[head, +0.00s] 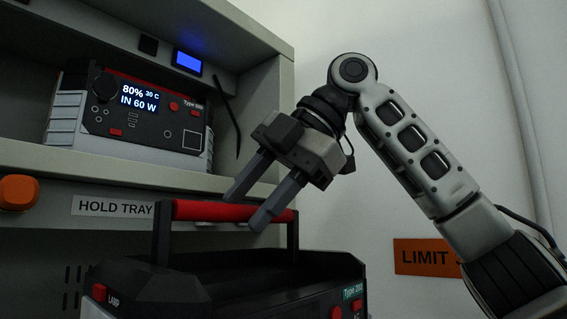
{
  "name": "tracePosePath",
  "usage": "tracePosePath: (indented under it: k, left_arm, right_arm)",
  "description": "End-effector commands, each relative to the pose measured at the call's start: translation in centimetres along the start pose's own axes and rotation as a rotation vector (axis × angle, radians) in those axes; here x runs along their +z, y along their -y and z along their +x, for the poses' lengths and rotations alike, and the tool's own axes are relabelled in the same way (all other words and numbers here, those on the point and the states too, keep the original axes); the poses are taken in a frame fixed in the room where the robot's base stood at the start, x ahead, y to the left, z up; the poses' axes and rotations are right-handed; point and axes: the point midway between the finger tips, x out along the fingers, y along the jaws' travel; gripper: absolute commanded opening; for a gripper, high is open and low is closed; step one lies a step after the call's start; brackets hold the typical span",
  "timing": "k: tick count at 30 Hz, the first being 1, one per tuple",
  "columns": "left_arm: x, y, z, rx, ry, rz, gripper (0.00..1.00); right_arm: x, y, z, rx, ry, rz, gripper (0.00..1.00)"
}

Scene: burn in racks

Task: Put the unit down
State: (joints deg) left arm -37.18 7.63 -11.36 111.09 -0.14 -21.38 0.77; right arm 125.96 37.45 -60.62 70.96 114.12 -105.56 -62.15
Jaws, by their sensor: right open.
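A dark unit (230,283) with a red grip bar (195,210) on black posts stands upright at the bottom of the head view, in front of the HOLD TRAY label (105,206). Its underside is out of frame, so I cannot tell what it rests on. My right gripper (246,207) is open at the right half of the bar. One finger shows in front of the bar, and the other ends at its far side. I cannot tell whether they touch it. My left gripper is not in view.
A second unit (140,110) with a lit display reading 80%, 30 C, IN 60 W sits on the rack shelf (60,163) above. An orange knob (18,192) is at the left. An orange LIMIT sign (425,257) is on the wall, partly behind my right arm.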

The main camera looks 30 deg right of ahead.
Motion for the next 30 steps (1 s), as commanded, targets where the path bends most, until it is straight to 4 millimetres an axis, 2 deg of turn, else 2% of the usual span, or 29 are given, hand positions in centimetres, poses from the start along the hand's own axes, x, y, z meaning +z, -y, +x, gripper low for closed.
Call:
tracePosePath:
  k: [1, 6, 12, 17, 30]
  left_arm:
    - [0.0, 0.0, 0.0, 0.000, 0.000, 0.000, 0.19]
    - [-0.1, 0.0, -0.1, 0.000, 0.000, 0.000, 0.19]
    - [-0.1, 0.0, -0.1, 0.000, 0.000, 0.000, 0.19]
    - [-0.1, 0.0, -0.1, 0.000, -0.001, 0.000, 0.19]
    - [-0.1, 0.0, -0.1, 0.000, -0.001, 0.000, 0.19]
  right_arm:
    - [-0.2, -0.1, -1.3, 0.004, -0.002, -0.001, 0.41]
    - [-0.2, -0.1, -4.9, 0.003, -0.002, -0.001, 0.41]
    - [-0.1, 0.0, -7.3, 0.000, 0.002, 0.000, 0.41]
    - [-0.1, 0.0, -8.0, -0.001, 0.001, -0.002, 0.41]
    - [-0.1, 0.0, -7.9, -0.001, 0.001, -0.001, 0.41]
